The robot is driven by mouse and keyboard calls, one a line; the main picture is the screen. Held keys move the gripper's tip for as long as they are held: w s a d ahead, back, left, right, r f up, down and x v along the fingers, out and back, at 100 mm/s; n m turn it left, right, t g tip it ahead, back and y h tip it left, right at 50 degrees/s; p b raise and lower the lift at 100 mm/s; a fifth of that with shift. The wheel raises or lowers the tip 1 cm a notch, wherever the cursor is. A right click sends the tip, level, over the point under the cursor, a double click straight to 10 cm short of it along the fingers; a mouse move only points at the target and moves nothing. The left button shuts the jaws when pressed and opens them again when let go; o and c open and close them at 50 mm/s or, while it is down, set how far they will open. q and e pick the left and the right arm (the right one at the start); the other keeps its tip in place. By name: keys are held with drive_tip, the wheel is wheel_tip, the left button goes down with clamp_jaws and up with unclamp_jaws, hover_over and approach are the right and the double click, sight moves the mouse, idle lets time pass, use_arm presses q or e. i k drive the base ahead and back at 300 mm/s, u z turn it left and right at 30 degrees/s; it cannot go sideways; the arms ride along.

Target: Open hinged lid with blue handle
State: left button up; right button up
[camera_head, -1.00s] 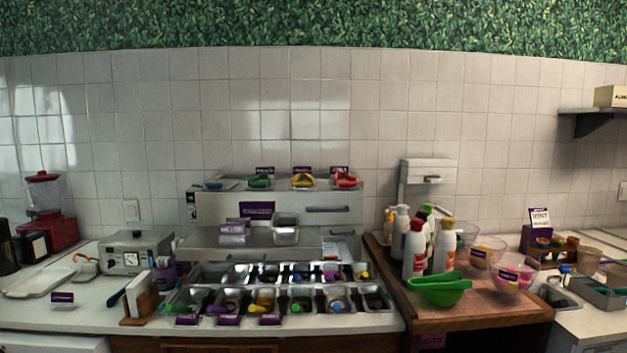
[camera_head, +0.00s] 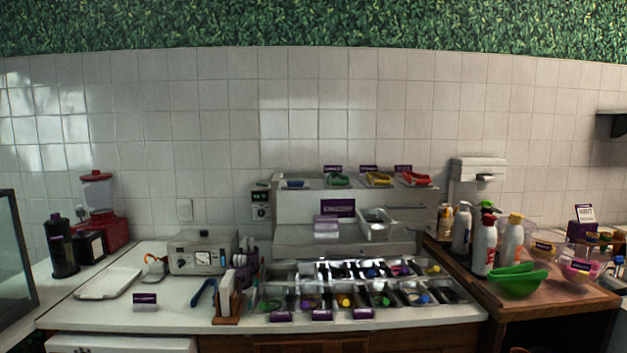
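No gripper of mine shows in the head view. A topping station (camera_head: 345,205) stands against the tiled wall, right of the middle. On its top ledge sit several small items with coloured parts. The leftmost has a blue part (camera_head: 295,183), perhaps the blue handle, and it lies low and flat; I cannot tell whether it is a hinged lid. Beside it are green (camera_head: 338,181), yellow (camera_head: 378,180) and red (camera_head: 415,179) items. A separate blue-handled thing (camera_head: 203,291) lies on the counter to the left of the station.
Metal topping pans (camera_head: 412,293) fill the counter in front. Pump bottles (camera_head: 484,246) and a green bowl (camera_head: 518,283) stand on the wooden counter at right. A grey appliance (camera_head: 203,253), a white tray (camera_head: 107,283) and a red blender (camera_head: 98,210) are at left.

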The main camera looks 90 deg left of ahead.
sight(304, 182)
drive_tip(key=z, duration=0.05)
drive_tip(key=k, duration=0.95)
drive_tip(key=u, duration=1.95)
